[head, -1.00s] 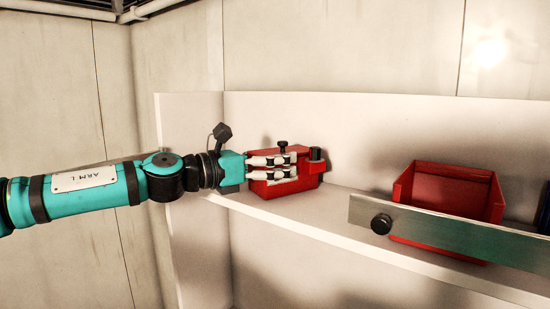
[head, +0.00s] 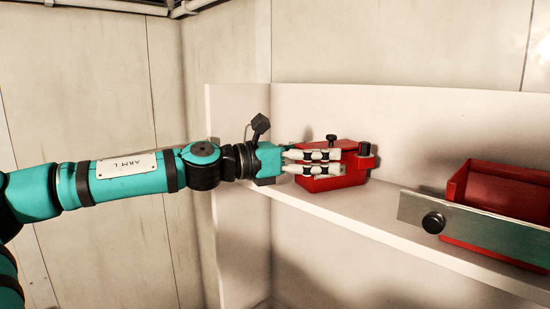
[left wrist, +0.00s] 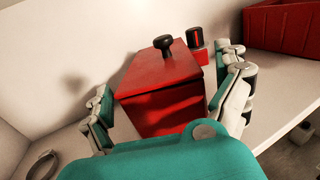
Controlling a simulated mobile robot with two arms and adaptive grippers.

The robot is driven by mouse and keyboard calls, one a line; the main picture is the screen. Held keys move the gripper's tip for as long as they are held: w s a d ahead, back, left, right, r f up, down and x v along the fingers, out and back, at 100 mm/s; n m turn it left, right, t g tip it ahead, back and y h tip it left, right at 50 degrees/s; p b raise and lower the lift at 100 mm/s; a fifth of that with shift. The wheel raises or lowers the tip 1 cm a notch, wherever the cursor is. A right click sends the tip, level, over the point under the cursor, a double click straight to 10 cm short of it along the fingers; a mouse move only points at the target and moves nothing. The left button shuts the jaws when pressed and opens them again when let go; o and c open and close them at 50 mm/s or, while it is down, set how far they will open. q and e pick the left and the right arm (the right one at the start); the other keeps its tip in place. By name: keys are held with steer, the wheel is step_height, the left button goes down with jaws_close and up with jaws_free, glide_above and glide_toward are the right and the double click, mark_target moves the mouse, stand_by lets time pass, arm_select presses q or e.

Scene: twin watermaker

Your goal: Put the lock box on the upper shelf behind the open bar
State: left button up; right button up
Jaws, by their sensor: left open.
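The lock box (head: 352,158) is red, with a black knob on its lid and a black cylinder at its right end. It sits upright at the left part of the white shelf (head: 390,214). My left gripper (head: 335,162) is at the box, its fingers reaching along the box's near side. In the left wrist view the lock box (left wrist: 165,82) lies between the spread, open fingers; whether they touch it I cannot tell. A metal bar (head: 485,228) with a black knob runs across the shelf front at the right. My right gripper is out of view.
An open red bin (head: 500,190) stands on the shelf behind the bar and also shows in the left wrist view (left wrist: 285,28). Bare shelf lies between box and bin. A white side wall (head: 228,120) closes the shelf's left end, and a back panel rises behind.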

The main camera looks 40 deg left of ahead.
arm_select(q)
steer(key=v, duration=0.3)
steer(key=shift+s+a+b, duration=0.1)
steer(key=shift+s+b, duration=0.2)
steer(key=shift+b, duration=0.1)
steer(key=b+v, duration=0.4)
steer(key=v, duration=0.2)
steer(key=shift+s, duration=0.15)
steer(key=shift+a, duration=0.1)
steer(key=shift+f, duration=0.1)
